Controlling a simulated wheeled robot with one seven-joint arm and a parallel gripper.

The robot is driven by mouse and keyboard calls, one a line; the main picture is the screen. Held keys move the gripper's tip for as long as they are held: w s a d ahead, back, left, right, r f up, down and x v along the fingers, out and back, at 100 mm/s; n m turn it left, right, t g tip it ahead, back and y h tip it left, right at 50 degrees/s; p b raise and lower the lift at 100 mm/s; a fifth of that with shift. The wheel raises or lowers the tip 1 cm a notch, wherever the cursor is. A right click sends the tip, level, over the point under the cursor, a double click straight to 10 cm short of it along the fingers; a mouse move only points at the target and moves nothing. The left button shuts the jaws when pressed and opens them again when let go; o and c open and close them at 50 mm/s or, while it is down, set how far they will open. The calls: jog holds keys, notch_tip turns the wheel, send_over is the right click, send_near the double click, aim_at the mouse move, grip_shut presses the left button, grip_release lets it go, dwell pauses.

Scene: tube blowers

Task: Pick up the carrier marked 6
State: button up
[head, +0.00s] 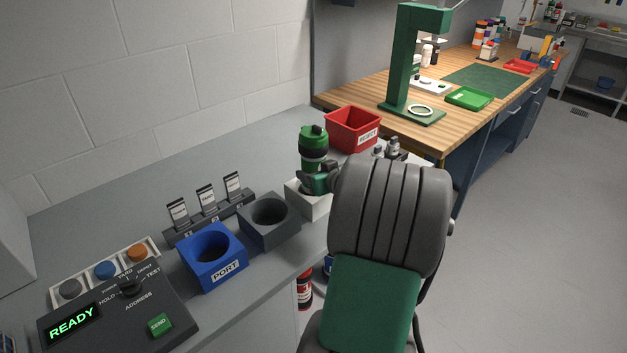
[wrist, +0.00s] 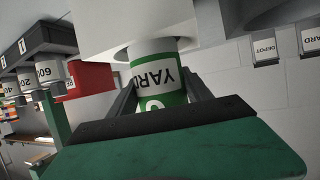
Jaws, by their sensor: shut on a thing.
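The carrier (head: 313,143) is a green and black cylinder, upright above the white block (head: 307,200) in the head view. In the wrist view the carrier (wrist: 158,75) shows a white label reading YARD and part of a green mark cut off by my gripper, so I cannot read its number. My gripper (wrist: 160,97) is shut on the carrier, one finger on each side. In the head view my gripper (head: 319,182) is partly hidden by my arm. The carrier's lower end is at the white block's opening; I cannot tell whether it is still seated.
A blue PORT holder (head: 213,258) and a grey holder (head: 270,222) stand left of the white block. A red bin (head: 352,129) is close behind the carrier. A control box (head: 118,314) reads READY. Card stands (head: 206,200) line the back. The counter's back left is clear.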

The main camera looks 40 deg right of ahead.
jog(key=c, duration=0.8)
